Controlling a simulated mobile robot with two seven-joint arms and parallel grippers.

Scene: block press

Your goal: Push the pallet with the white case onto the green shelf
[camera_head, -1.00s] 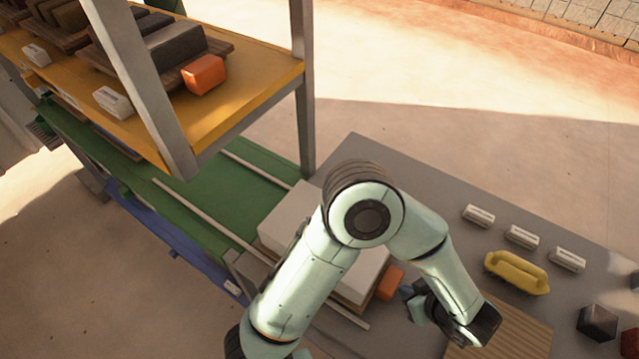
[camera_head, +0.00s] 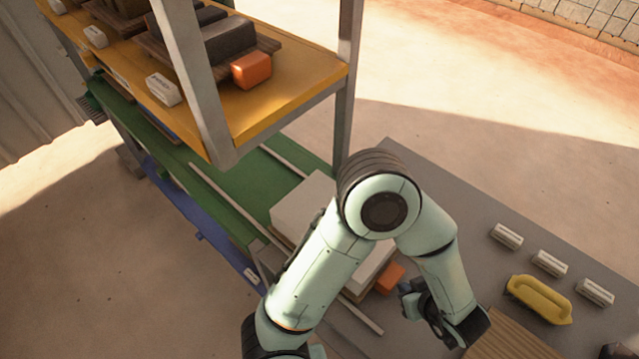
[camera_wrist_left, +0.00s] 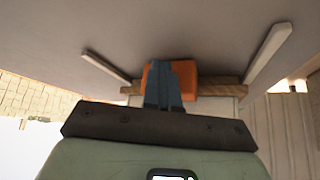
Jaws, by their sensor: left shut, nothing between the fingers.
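The white case (camera_head: 303,202) rides on a wooden pallet, partly behind my left arm in the head view. Its far end overlaps the near end of the green shelf (camera_head: 235,180), between two pale rails. An orange block (camera_head: 389,278) sits at the pallet's near end. My left gripper (camera_head: 404,291) is shut and empty, right behind that end. In the wrist view my shut fingers (camera_wrist_left: 164,84) overlap the orange block (camera_wrist_left: 184,80) at the pallet's wooden edge (camera_wrist_left: 225,89); contact is not clear. My right gripper is out of view.
A yellow shelf (camera_head: 270,108) above the green one carries dark loads, an orange block (camera_head: 251,69) and white blocks. A grey post (camera_head: 348,95) stands beside the entry. On the grey table (camera_head: 450,190) lie a yellow object (camera_head: 540,298), white blocks (camera_head: 550,263) and a slatted wooden piece (camera_head: 508,338).

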